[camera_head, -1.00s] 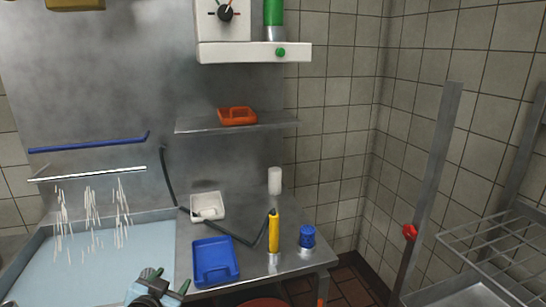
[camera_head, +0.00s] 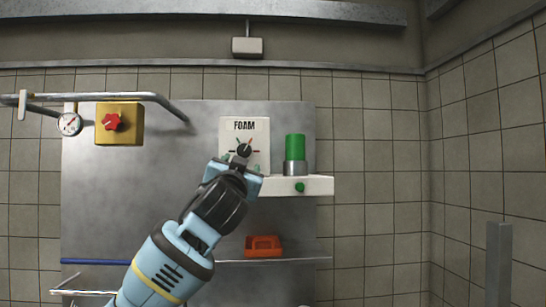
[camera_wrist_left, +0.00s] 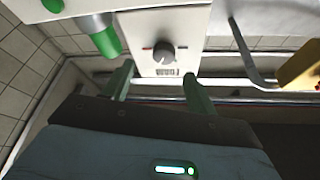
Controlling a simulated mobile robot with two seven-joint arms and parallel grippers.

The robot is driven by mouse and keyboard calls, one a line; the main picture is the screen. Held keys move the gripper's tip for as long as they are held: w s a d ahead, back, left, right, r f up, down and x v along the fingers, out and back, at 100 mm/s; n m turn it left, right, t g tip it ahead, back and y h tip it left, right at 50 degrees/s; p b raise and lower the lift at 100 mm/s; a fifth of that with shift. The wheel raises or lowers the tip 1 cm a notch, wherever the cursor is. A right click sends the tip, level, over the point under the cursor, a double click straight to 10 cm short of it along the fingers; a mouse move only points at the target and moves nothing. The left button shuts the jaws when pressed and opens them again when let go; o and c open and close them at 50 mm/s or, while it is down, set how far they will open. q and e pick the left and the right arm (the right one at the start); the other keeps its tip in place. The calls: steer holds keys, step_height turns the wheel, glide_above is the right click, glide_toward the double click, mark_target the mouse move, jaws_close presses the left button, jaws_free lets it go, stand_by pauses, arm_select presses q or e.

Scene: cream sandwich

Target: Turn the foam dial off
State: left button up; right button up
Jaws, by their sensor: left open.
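The foam dial (camera_head: 244,149) is a black round knob on a white panel (camera_head: 228,128) marked FOAM, with coloured marks around it. My left gripper (camera_head: 242,161) is raised in front of the panel, just below the dial in the head view. In the left wrist view, which shows the panel upside down, the dial (camera_wrist_left: 163,54) lies ahead between the two open green fingers (camera_wrist_left: 157,75). The fingers look apart from the knob, with nothing between them. I cannot clearly read the knob's pointer. My right gripper is not in view.
A green cylinder (camera_head: 295,147) stands right of the panel on a white ledge (camera_head: 320,186) with a green button (camera_head: 300,187). A yellow box with a red knob (camera_head: 112,123), a gauge (camera_head: 69,124) and a pipe are left. An orange tray (camera_head: 263,246) sits on the shelf below.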

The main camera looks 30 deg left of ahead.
mark_target(244, 151)
arm_select(q)
steer(key=shift+s+a+r+x, duration=0.1)
steer(key=shift+r+x, duration=0.05)
steer(key=shift+x, duration=1.15)
steer(key=shift+s+a+r+x, duration=0.1)
steer(key=shift+x, duration=1.25)
steer(key=shift+s+r+x, duration=0.1)
steer(key=shift+r+x, duration=0.05)
steer(key=shift+x, duration=1.15)
steer(key=shift+c, duration=0.4)
steer(key=c, duration=0.9)
steer(key=shift+w, duration=0.1)
